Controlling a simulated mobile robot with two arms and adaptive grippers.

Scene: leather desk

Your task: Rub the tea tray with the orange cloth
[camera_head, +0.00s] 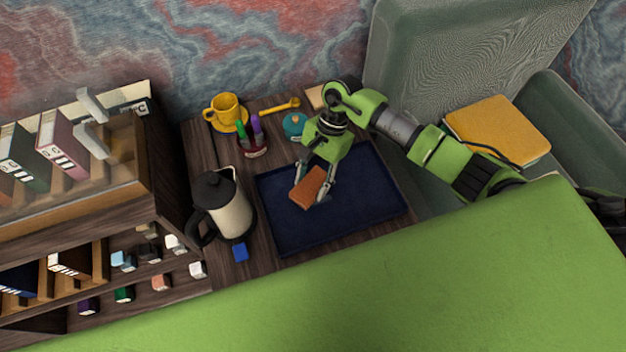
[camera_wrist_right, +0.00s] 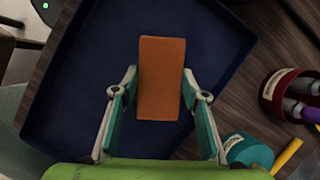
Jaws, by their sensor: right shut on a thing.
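The tea tray (camera_head: 372,198) is a dark blue, shallow rectangular tray lying on the wooden desk. It also fills much of the right wrist view (camera_wrist_right: 85,90). The orange cloth (camera_head: 308,187) is a small block-like rectangle over the left half of the tray. It shows in the right wrist view (camera_wrist_right: 161,60) between my fingers. My right gripper (camera_head: 312,193) is shut on the cloth, one finger at each long side. Whether the cloth touches the tray floor is hard to tell. My left gripper is not in view.
Behind are a pen holder (camera_head: 255,150), a teal round object (camera_head: 293,124), a yellow cup (camera_head: 225,108) and a yellow tool (camera_head: 275,110). A shelf (camera_head: 140,195) bounds the left; a chair (camera_head: 470,50) stands behind right.

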